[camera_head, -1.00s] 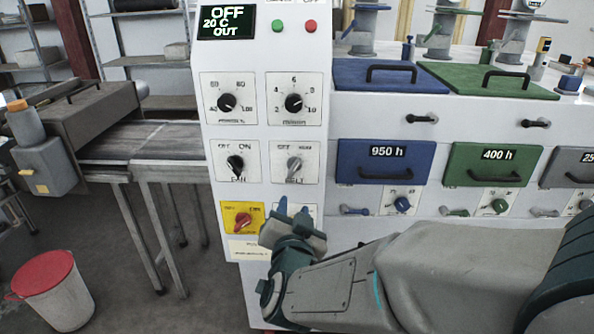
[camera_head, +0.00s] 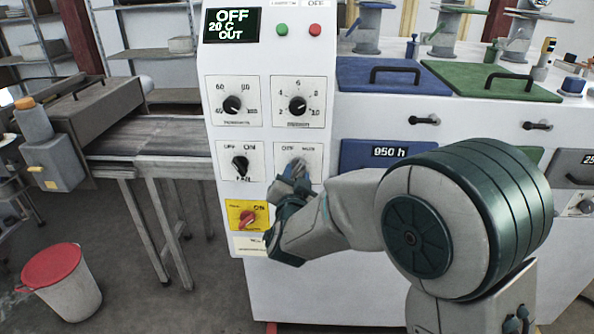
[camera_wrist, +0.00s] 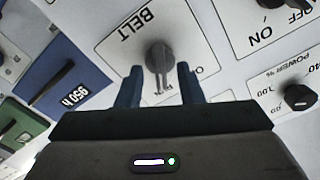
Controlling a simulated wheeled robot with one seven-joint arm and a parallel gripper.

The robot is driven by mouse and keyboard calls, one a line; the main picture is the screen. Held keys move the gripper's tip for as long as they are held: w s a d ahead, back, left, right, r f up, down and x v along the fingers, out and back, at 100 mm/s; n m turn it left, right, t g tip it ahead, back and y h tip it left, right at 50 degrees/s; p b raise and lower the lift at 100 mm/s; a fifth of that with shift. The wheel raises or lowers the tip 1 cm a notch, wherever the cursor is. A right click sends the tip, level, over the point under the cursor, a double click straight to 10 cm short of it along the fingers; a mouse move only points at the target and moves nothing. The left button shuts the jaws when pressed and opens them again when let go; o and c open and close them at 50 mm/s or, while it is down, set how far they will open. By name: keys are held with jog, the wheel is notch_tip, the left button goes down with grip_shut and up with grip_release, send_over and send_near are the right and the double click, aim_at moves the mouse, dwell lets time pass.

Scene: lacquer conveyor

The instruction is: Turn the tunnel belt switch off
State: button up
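The belt switch (camera_wrist: 158,58) is a grey rotary knob on a white plate marked BELT in the wrist view. In the head view the same knob (camera_head: 297,165) is partly covered by my gripper (camera_head: 289,184). In the wrist view my gripper (camera_wrist: 159,72) is open, its two blue fingers on either side of the knob's lower part. A gap shows between each finger and the knob, so it is not gripped. I cannot clearly read which label the knob points to. The display (camera_head: 230,25) reads OFF, 20 C, OUT.
The black fan knob (camera_head: 240,166) sits just left of the belt switch, and a red switch on a yellow plate (camera_head: 247,216) lies below it. Black dials (camera_head: 297,104) are above. Blue (camera_head: 372,152) and green drawers are on the right. A white bin (camera_head: 68,296) stands on the floor.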

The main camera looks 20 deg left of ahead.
jog(key=shift+w+a, duration=0.15)
jog(key=shift+w, duration=0.4)
grip_shut()
